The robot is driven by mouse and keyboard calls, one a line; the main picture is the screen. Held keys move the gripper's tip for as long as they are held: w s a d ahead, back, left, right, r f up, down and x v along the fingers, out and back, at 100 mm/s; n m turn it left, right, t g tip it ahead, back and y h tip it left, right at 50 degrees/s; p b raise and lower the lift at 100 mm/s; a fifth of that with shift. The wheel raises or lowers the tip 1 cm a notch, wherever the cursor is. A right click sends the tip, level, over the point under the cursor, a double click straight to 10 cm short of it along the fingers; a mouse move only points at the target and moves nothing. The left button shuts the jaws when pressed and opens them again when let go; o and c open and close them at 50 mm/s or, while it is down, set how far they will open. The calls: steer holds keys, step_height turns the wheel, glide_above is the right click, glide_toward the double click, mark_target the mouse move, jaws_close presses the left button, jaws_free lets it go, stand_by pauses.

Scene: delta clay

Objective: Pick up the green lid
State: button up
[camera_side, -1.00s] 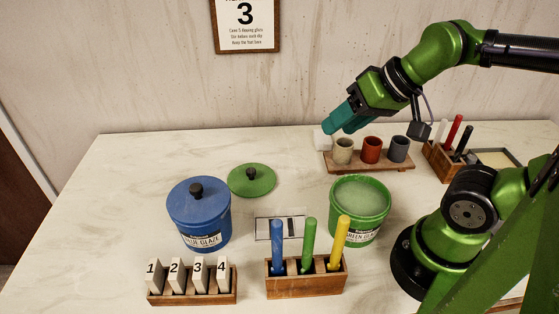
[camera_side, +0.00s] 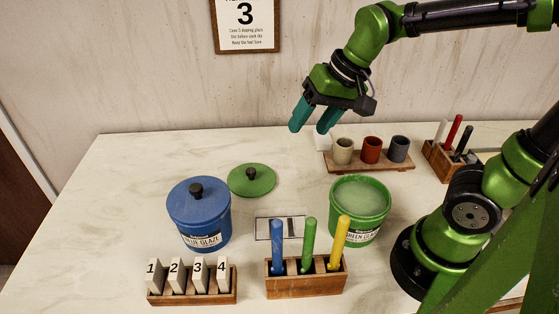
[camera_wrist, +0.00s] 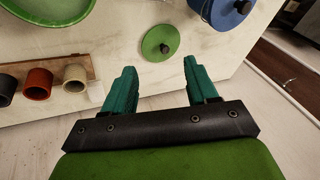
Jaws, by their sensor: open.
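The green lid (camera_side: 252,181), a flat disc with a dark round knob, lies on the table to the right of and behind the blue glaze bucket. In the wrist view the green lid (camera_wrist: 160,42) lies beyond the fingertips, near the middle, with nothing covering it. My gripper (camera_side: 309,124) has two teal fingers spread apart and pointing down, empty. It is above the back of the table, to the right of and behind the lid. In the wrist view my gripper (camera_wrist: 160,70) shows a wide gap between its fingers.
The lidded blue bucket (camera_side: 199,220) stands at the lid's front left. The open green bucket (camera_side: 358,212) stands to the right. Several small cups sit on a wooden board (camera_side: 382,165) at the back. The brush holder (camera_side: 306,280) and the number-tile rack (camera_side: 193,295) stand in front.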

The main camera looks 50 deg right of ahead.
steer(key=w+f+m+g, duration=0.25)
steer(key=w+m, duration=0.35)
steer(key=w, duration=0.3)
steer(key=m+g+h, duration=0.2)
steer(key=m, duration=1.4)
glide_above(251, 170)
step_height(251, 170, down, 2)
steer(key=f, duration=1.1)
steer(key=shift+w, duration=0.2)
steer(key=f, duration=0.5)
steer(key=shift+s+f, duration=0.25)
jaws_close()
